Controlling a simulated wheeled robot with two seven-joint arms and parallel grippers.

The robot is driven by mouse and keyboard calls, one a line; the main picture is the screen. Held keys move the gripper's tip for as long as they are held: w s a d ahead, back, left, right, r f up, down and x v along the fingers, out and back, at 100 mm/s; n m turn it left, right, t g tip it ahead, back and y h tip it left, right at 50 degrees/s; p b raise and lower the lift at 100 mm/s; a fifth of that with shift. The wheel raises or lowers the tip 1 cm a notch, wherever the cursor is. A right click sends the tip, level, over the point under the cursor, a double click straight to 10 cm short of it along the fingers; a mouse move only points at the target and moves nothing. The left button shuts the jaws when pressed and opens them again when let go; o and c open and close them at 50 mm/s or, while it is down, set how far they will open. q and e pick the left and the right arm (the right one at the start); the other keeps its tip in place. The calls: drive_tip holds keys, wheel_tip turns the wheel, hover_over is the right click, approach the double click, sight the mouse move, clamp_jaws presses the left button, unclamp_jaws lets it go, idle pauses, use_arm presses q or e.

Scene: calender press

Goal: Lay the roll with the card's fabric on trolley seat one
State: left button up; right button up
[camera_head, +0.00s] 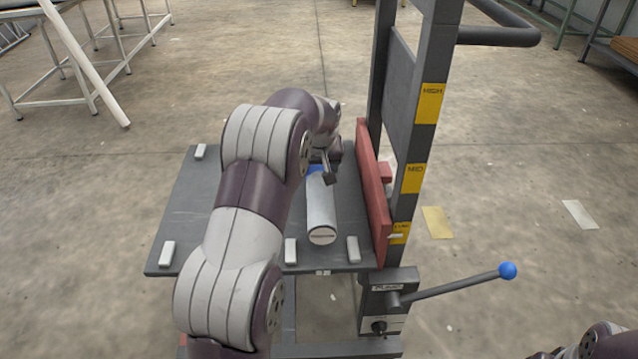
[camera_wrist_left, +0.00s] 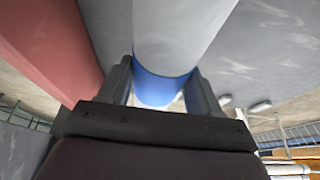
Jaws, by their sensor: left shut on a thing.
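A light grey roll (camera_head: 321,207) with a blue band lies lengthwise over the right part of the trolley's dark platform (camera_head: 190,225), between two white blocks at the front edge. Whether it touches the platform I cannot tell. My left gripper (camera_head: 324,174) is shut on the roll near its far, blue-banded end. In the left wrist view the roll (camera_wrist_left: 178,35) runs between the two fingers (camera_wrist_left: 160,90), with the blue band at the grip. My left arm hides the middle of the platform. My right gripper is out of view; only part of my right arm shows at bottom right.
A red bar (camera_head: 372,190) stands along the platform's right side, beside a dark mast (camera_head: 412,140) with yellow HIGH and MID labels. White blocks (camera_head: 167,253) sit on the platform. A blue-knobbed lever (camera_head: 455,285) sticks out right. A white-legged table (camera_head: 90,60) stands back left.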

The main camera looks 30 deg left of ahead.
use_arm(q)
wheel_tip(320, 180, down, 4)
drive_tip(key=shift+f+b, duration=0.1)
drive_tip(key=shift+b, duration=0.9)
drive_tip(key=shift+r, duration=0.2)
drive_tip(key=o, duration=1.4)
drive_tip(key=shift+f, duration=0.15)
drive_tip(key=p+v, duration=0.4)
drive_tip(key=v, duration=0.8)
drive_tip(key=s+d+f+m+g, duration=0.1)
drive_tip(key=s+d, duration=0.3)
drive_tip(key=s, duration=0.4)
drive_tip(key=s+d+f+m+h, duration=0.1)
drive_tip(key=s+d+f+m, duration=0.2)
drive_tip(key=s, duration=0.5)
drive_tip(key=s+d+f+m+g+h, duration=0.1)
drive_tip(key=s+d+f+m, duration=0.1)
drive_tip(key=s+d+f, duration=0.2)
drive_tip(key=shift+s+d+g, duration=0.3)
drive_tip(key=shift+s+d, duration=1.45)
drive_tip(key=shift+s, duration=0.15)
